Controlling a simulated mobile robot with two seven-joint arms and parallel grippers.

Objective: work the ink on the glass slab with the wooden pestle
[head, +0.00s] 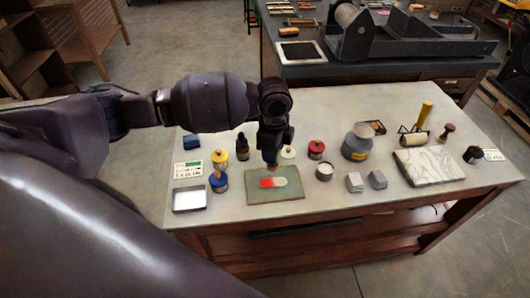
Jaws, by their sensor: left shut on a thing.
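The glass slab (289,193) lies flat near the front left of the table, greenish and clear. A patch of ink (268,183), red on its left and pale on its right, lies on it. My left gripper (272,150) points down over the back edge of the slab. It is shut on a small brown piece that shows just below it, which looks like the wooden pestle (272,165). Most of the pestle is hidden by the gripper, and I cannot tell whether its tip touches the ink. My right gripper is out of view.
Jars with yellow (219,159), blue (219,181) and red (316,149) lids stand around the slab. A white-filled tray (189,199) is at left, a small tin (325,171) and grey blocks (355,182) at right. Farther right lies a marbled slab (428,165). A press stands on the bench behind.

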